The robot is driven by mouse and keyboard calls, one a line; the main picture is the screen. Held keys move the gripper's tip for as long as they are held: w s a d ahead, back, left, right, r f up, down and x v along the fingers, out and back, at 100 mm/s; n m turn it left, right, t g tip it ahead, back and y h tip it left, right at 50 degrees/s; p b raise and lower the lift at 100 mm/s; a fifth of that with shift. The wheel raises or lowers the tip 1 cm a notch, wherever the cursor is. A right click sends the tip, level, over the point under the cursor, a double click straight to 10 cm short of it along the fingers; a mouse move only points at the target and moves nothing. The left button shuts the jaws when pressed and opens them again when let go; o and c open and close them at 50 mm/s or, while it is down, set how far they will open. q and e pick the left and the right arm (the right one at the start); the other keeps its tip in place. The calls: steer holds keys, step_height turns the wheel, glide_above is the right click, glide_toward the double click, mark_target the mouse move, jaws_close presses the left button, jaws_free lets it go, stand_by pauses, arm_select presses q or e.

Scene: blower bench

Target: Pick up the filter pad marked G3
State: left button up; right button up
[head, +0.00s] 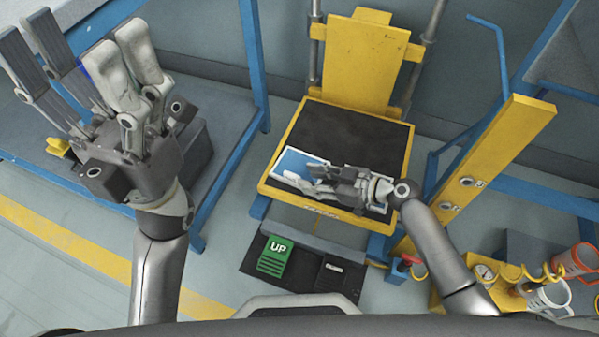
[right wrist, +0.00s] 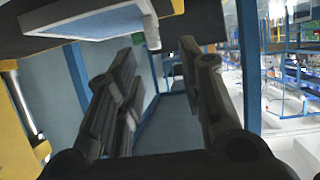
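A flat pad with a light blue face and white border (head: 297,160) lies on the black top of the yellow lift table (head: 268,188). I cannot read any G3 mark on it. My right gripper (head: 312,174) is over the pad and hides much of it; contact is unclear. In the right wrist view the right gripper's fingers (right wrist: 158,58) are apart with nothing between them. The blue and white pad (right wrist: 85,18) shows at the top left there, outside the fingers. My left gripper (head: 72,42) is open and empty at the upper left, away from the lift table.
A yellow upright (head: 365,60) stands behind the lift table. A green UP pedal (head: 275,257) is on the floor in front. A slanted yellow post (head: 500,150) and a gauge unit with coiled hoses (head: 485,272) stand at right. A blue frame (head: 255,60) is beside my left gripper.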

mark_target(294, 175)
steer(key=b+x, duration=0.1)
steer(key=x, duration=0.1)
steer(key=b+x, duration=0.1)
steer(key=x, duration=0.2)
steer(key=shift+w+d+f, duration=0.1)
steer(key=shift+w+f, duration=0.2)
steer(key=shift+w+a+f, duration=0.1)
steer(key=shift+a, duration=0.2)
steer(key=shift+c, duration=0.2)
jaws_close()
